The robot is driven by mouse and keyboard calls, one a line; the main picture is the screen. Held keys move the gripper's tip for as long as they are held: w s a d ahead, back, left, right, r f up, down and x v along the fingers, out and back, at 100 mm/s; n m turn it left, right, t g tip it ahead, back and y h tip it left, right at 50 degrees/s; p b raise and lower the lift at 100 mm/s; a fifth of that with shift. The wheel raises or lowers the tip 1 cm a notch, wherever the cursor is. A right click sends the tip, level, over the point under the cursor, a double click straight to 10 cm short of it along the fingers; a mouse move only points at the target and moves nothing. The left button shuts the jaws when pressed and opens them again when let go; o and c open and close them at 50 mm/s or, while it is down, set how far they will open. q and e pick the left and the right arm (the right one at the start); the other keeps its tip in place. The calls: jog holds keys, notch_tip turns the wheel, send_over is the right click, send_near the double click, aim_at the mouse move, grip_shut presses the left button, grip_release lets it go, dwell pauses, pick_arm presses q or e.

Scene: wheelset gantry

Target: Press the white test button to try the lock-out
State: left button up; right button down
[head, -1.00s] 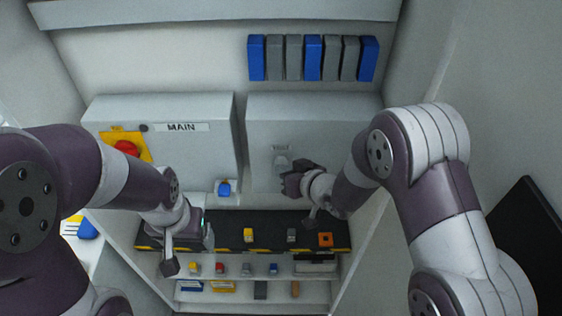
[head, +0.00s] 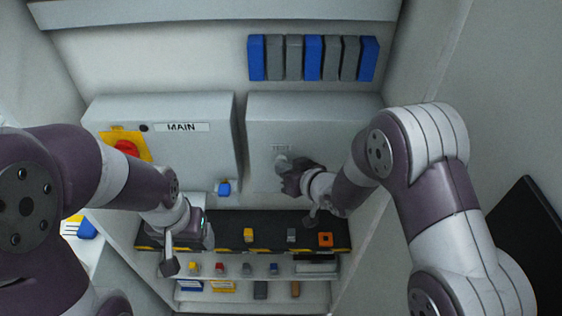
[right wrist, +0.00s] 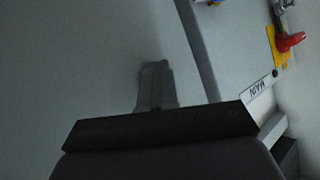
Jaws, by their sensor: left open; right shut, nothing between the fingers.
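The right-hand grey box carries a small "TEST" label (head: 281,147). My right gripper (head: 283,163) is just below that label, its fingertips at or very near the box face. Its fingers are shut with nothing between them; they also show in the right wrist view (right wrist: 155,86), pointing at the pale panel. The white test button cannot be made out apart from the pale fingertips and is probably hidden behind them. I cannot tell whether they touch it. My left gripper (head: 207,236) is open, low at the left end of the dark shelf, its fingers hard to make out.
The "MAIN" box (head: 190,150) with a red switch (head: 127,148) on yellow stands left. A blue padlock-like piece (head: 223,188) hangs at its lower edge. Below are a dark shelf (head: 270,222) and racks with small coloured items. Blue and grey blocks (head: 313,57) line the wall above.

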jog(key=shift+s, duration=0.65)
jog(key=s, duration=0.5)
jog(key=shift+f, duration=0.1)
dwell(0.7)
